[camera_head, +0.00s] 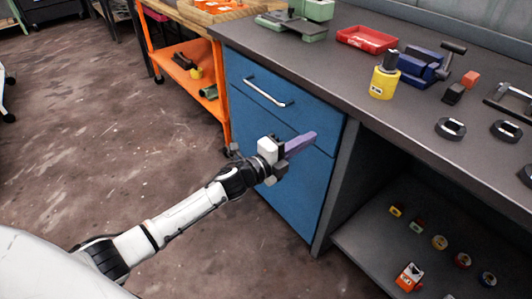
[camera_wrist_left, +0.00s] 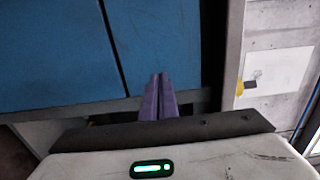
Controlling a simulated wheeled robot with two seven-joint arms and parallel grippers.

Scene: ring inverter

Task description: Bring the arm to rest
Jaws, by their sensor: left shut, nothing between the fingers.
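My left arm comes in from the lower left in the head view and reaches toward the blue cabinet (camera_head: 265,120). My left gripper (camera_head: 312,137) has purple fingers, which are closed together with nothing between them. It hangs in the air in front of the cabinet's doors, below the bench top. In the left wrist view the closed purple fingers (camera_wrist_left: 158,98) point at the blue cabinet front (camera_wrist_left: 55,55). Whether they touch the cabinet cannot be told. My right gripper is in neither view.
The dark bench top (camera_head: 330,70) carries a red tray (camera_head: 367,40), a blue vise (camera_head: 420,68), a yellow container (camera_head: 383,83) and dark ring-shaped parts (camera_head: 450,129). An orange cart (camera_head: 183,72) stands left of the cabinet. The floor (camera_head: 90,140) at left is clear.

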